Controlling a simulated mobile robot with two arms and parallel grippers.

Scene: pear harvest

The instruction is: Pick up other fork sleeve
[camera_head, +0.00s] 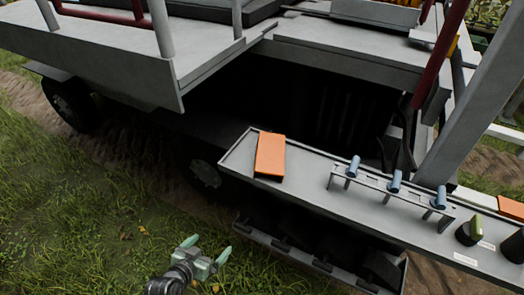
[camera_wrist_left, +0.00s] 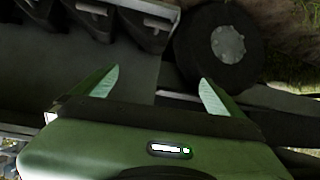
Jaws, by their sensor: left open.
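An orange, flat, box-like piece (camera_head: 270,153), which looks like a fork sleeve, lies on the left end of the grey shelf (camera_head: 305,189). A second orange piece (camera_head: 511,207) shows at the right edge of the head view, partly cut off. My left gripper (camera_head: 206,249) is open and empty, low over the grass, left of and below the shelf. Its two pale green fingers stand apart in the left wrist view (camera_wrist_left: 155,90), with nothing between them. No orange piece shows in the left wrist view. My right gripper is not in view.
Blue cylinders (camera_head: 395,181) sit on a rack on the shelf, with a green-topped item (camera_head: 476,229) to the right. A lower dark tray (camera_head: 285,245) hangs under the shelf. The vehicle's wheel (camera_head: 205,173) is behind. Open grass (camera_head: 60,215) lies to the left.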

